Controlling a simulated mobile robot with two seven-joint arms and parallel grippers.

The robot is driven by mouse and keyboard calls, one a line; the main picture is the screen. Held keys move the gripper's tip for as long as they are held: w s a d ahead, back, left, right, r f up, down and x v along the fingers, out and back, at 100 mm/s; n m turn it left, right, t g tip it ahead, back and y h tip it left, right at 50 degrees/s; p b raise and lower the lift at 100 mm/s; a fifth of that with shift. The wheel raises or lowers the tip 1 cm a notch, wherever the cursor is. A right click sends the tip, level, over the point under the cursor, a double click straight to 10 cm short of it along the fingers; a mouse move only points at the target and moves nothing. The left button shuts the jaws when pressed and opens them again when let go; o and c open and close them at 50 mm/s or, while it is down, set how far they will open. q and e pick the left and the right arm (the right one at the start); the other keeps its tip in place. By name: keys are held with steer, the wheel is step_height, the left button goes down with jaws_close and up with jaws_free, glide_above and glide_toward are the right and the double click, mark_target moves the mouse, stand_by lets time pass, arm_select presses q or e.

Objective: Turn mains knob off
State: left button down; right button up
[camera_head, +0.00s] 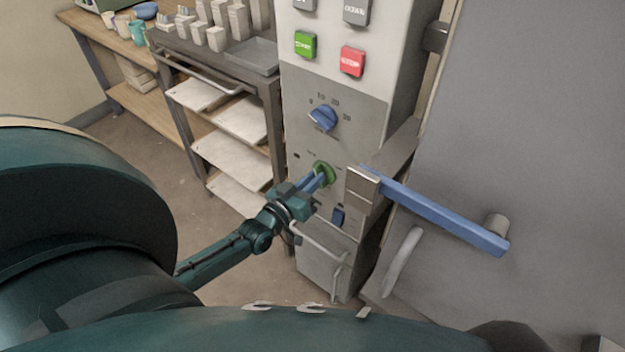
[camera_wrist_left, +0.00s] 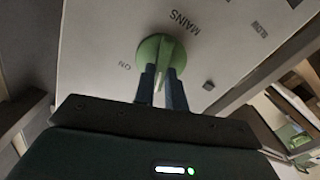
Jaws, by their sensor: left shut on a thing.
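The green mains knob (camera_head: 328,172) is on the grey lower part of the control panel, below a blue dial. My left gripper (camera_head: 316,180) reaches it from the lower left and is shut on it. In the left wrist view, the round green knob (camera_wrist_left: 168,49) sits beside the printed word MAINS, with ON printed to its left. The two dark blue fingers of my left gripper (camera_wrist_left: 163,76) are at its ridge and cover its lower part. I cannot tell which setting the knob points to. My right gripper is not in view.
A blue dial (camera_head: 322,118), a green button (camera_head: 305,45) and a red button (camera_head: 352,61) are above the knob. A blue lever (camera_head: 445,219) is on the large grey door to the right. A shelved cart (camera_head: 240,122) stands left of the panel.

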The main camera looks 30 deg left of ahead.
arm_select(q)
steer(key=n, duration=0.5)
steer(key=shift+a+f, duration=0.1)
steer(key=shift+a, duration=0.05)
steer(key=shift+n, duration=0.3)
stand_by(0.3)
steer(key=c, duration=1.4)
jaws_free()
steer(key=shift+c, duration=0.2)
steer(key=shift+s, duration=0.15)
steer(key=s+a, duration=0.1)
steer(key=s, duration=1.2)
steer(key=shift+w, duration=0.1)
